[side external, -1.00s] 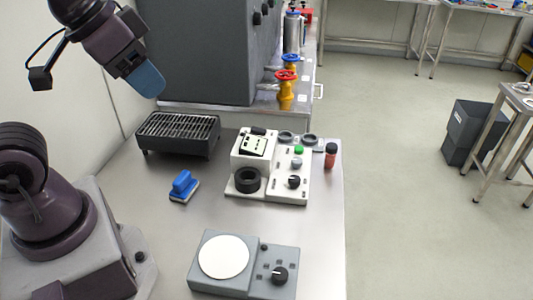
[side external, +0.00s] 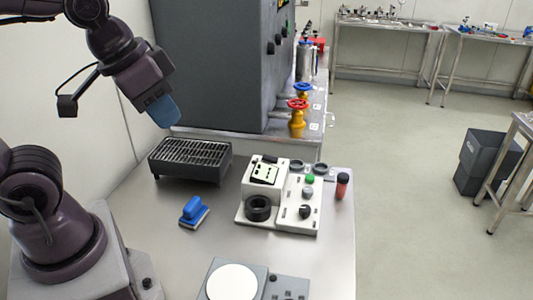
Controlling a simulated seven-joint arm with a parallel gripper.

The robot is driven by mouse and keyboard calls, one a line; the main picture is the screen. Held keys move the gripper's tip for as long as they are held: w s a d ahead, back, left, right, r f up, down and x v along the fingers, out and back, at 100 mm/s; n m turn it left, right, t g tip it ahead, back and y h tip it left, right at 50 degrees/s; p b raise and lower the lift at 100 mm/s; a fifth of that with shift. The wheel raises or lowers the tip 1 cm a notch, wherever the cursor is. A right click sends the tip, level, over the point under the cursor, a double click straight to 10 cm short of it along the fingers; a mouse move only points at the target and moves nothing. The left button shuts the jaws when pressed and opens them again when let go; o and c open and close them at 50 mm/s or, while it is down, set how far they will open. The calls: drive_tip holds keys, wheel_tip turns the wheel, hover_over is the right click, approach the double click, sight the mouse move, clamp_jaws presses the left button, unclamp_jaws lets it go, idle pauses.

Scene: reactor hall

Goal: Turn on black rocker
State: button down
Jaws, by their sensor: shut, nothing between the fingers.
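A white control device (side external: 283,195) stands on the metal table. It has a raised block with a small panel (side external: 265,174), a black ring (side external: 258,207), a green button (side external: 310,179), a grey button (side external: 308,193) and a black knob (side external: 304,212). A small black piece (side external: 270,159) sits at the top of the block; I cannot tell whether it is the black rocker or how it is set. My gripper (side external: 165,113), with blue fingers, is shut and empty. It hangs in the air above and left of the device, near the black grill, well apart from the device.
A black grill box (side external: 190,160) stands behind left and a blue-handled brush (side external: 193,211) lies in front of it. A grey device with a white disc (side external: 231,283) is at the front. A red-black bottle (side external: 342,186) stands right. A large grey cabinet (side external: 215,65) rises behind.

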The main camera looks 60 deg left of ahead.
drive_tip(key=w+a+f+n+g, duration=0.1)
drive_tip(key=w+a+f+g, duration=0.15)
drive_tip(key=w, duration=0.45)
drive_tip(key=w+a+f+n+g, duration=0.1)
drive_tip(key=w+a+n, duration=0.15)
drive_tip(key=w, duration=0.45)
drive_tip(key=n+g+y, duration=0.1)
drive_tip(key=n+g, duration=0.2)
drive_tip(key=n, duration=0.2)
hover_over(263, 156)
drive_tip(key=w+d, duration=0.2)
drive_tip(key=shift+f, duration=3.65)
drive_tip(key=shift+s+a+t, duration=0.15)
drive_tip(key=shift+t, duration=0.1)
drive_tip(key=f, duration=0.4)
drive_tip(key=s+a+f, duration=0.1)
drive_tip(key=f, duration=0.9)
drive_tip(key=shift+s+a, duration=0.25)
